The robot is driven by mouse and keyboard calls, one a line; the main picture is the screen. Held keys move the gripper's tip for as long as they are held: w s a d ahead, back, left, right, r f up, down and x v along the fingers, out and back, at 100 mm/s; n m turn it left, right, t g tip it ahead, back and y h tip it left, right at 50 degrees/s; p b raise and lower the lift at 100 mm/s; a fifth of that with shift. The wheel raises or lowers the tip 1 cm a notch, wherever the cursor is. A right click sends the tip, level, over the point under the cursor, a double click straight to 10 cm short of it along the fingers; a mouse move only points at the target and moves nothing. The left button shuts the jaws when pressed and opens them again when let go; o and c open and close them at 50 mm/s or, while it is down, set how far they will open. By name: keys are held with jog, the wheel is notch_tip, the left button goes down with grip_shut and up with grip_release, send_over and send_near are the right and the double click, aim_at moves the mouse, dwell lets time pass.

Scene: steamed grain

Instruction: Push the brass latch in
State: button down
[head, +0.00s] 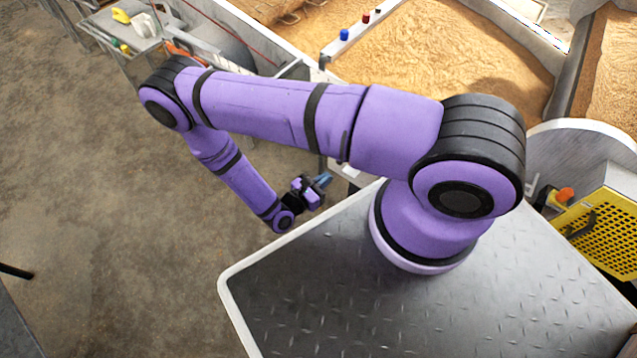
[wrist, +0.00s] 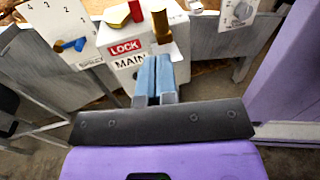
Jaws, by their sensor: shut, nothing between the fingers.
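A brass-coloured cylinder (wrist: 160,25), which looks like the brass latch, stands out from a white box (wrist: 128,68) marked LOCK and MAIN in the wrist view. My gripper (wrist: 156,61) is shut and empty, its blue fingers together in front of the box. The fingertips appear just below the brass piece in the picture; I cannot tell whether they touch the box. In the head view my gripper (head: 322,180) is beyond the edge of the metal deck. The latch cannot be made out there.
Left of the box is a numbered panel with a blue lever (wrist: 72,45); right of it is a panel with a grey knob (wrist: 242,11). Grain bins (head: 440,60) lie behind; open floor (head: 90,200) is at left.

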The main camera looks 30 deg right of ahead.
jog(key=w+d, duration=0.1)
jog(key=d, duration=0.7)
jog(key=shift+w+d, duration=0.15)
jog(key=shift+d, duration=0.25)
jog(key=w+d, duration=0.1)
jog(key=d, duration=0.1)
jog(key=w+d, duration=0.1)
jog(key=d, duration=0.2)
jog(key=w+d, duration=0.1)
jog(key=d, duration=0.1)
jog(key=shift+d+r, duration=0.1)
jog(key=shift+d, duration=0.25)
jog(key=shift+a, duration=0.5)
jog(key=s+a, duration=0.2)
jog(key=a, duration=1.1)
jog(key=shift+s+a, duration=0.2)
